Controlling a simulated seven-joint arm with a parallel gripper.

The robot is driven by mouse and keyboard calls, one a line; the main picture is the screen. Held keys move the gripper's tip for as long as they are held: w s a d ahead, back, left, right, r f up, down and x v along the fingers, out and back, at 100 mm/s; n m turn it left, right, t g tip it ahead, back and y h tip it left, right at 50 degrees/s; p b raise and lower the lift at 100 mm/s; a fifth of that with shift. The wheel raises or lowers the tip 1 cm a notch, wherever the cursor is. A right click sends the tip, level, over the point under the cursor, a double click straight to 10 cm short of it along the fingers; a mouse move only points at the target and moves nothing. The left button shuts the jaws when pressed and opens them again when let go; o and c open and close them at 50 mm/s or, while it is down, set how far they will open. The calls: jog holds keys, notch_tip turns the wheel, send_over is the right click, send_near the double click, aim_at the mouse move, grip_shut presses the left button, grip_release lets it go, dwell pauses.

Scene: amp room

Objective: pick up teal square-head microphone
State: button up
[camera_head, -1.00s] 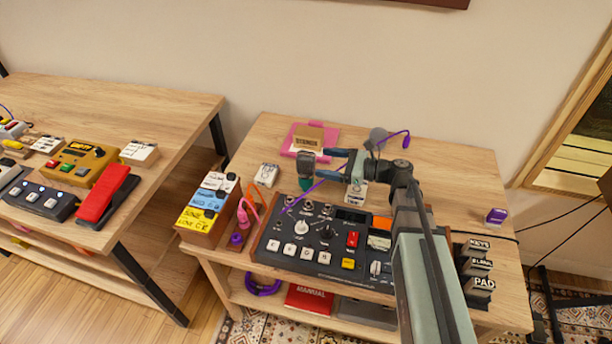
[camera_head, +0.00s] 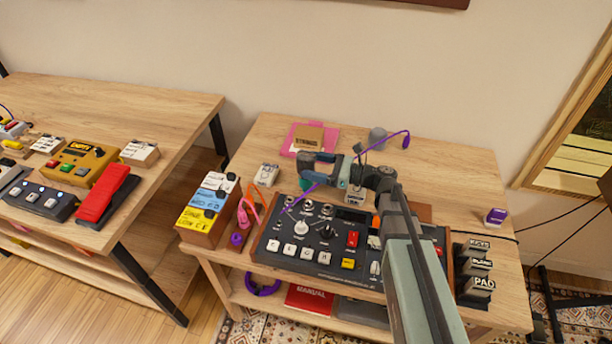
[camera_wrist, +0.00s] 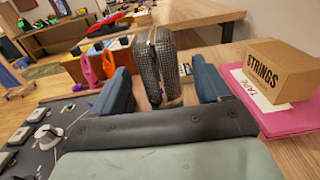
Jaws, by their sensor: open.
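The teal square-head microphone (camera_head: 306,164) stands near the middle of the right-hand table, behind the mixer. It has a dark square head above a teal body. In the wrist view its grey mesh head (camera_wrist: 157,62) fills the space between the two blue fingers, and its lower body is hidden. My gripper (camera_head: 318,170) is open around the microphone, one finger on each side. In the wrist view my gripper (camera_wrist: 165,88) shows a gap at the right finger; contact at the left finger cannot be told.
The mixer (camera_head: 290,262) lies in front. A STRINGS box (camera_head: 309,137) sits on a pink folder (camera_head: 330,148) behind. A small white box (camera_head: 267,174) is to the left, with a yellow-blue pedal stack (camera_head: 206,207) further left.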

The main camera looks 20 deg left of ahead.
notch_tip(320, 180, down, 2)
jog(key=shift+f, duration=0.25)
jog(key=shift+a+f, duration=0.15)
jog(key=shift+a, duration=1.35)
jog(key=c, duration=1.3)
